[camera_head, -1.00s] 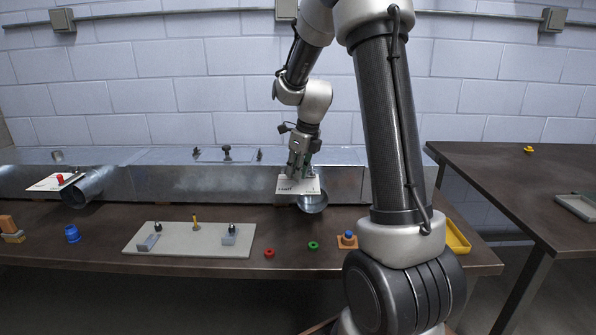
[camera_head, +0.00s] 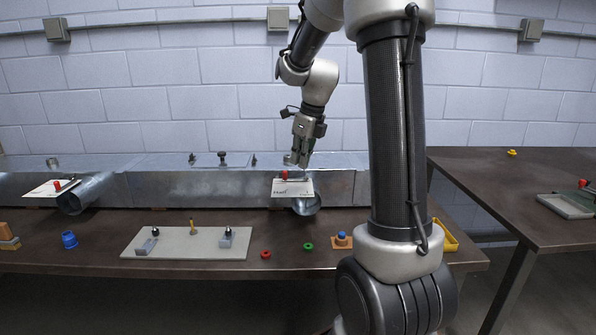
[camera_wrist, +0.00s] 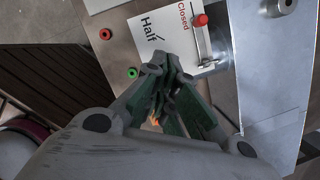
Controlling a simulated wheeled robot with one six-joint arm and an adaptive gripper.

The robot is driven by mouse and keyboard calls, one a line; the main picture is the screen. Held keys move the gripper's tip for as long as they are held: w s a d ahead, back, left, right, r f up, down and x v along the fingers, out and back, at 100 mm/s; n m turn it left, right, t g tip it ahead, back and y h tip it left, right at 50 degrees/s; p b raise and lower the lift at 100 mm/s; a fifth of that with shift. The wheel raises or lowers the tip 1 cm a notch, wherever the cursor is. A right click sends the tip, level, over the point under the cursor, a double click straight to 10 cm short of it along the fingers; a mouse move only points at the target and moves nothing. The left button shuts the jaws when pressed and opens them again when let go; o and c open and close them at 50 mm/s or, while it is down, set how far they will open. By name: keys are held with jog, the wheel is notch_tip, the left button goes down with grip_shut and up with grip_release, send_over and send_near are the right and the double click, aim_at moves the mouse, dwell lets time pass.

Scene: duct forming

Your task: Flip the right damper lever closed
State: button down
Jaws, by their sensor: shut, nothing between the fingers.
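The right damper plate (camera_head: 292,189) is white and sits above a round metal duct stub (camera_head: 306,206). Its lever has a red knob (camera_head: 284,174). In the wrist view the knob (camera_wrist: 200,20) is beside the red word "Closed" on the plate (camera_wrist: 160,40), away from the black word "Half". The metal lever bar (camera_wrist: 203,45) runs down from the knob, near the plate's edge. My gripper (camera_head: 297,162) is shut and empty, just above and behind the knob in the head view. In the wrist view its fingers (camera_wrist: 170,62) are apart from the knob.
The left damper plate (camera_head: 47,189) has its own red-knobbed lever. A pale board with fittings (camera_head: 185,247), a red ring (camera_head: 265,254), a green ring (camera_head: 308,246) and a blue cup (camera_head: 69,239) lie on the front of the bench. A second table (camera_head: 500,190) stands at right.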

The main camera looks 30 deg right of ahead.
jog(key=shift+v, duration=1.1)
jog(key=shift+a, duration=0.1)
jog(key=s+a+r+n+t, duration=0.1)
jog(key=s+a+n, duration=0.2)
jog(key=s+n, duration=1)
jog(key=s+a+r+n+h, duration=0.1)
jog(key=s+a+n, duration=0.3)
jog(key=s+n, duration=0.9)
jog(key=r+n, duration=0.1)
jog(key=n, duration=0.3)
jog(key=shift+n+t, duration=0.4)
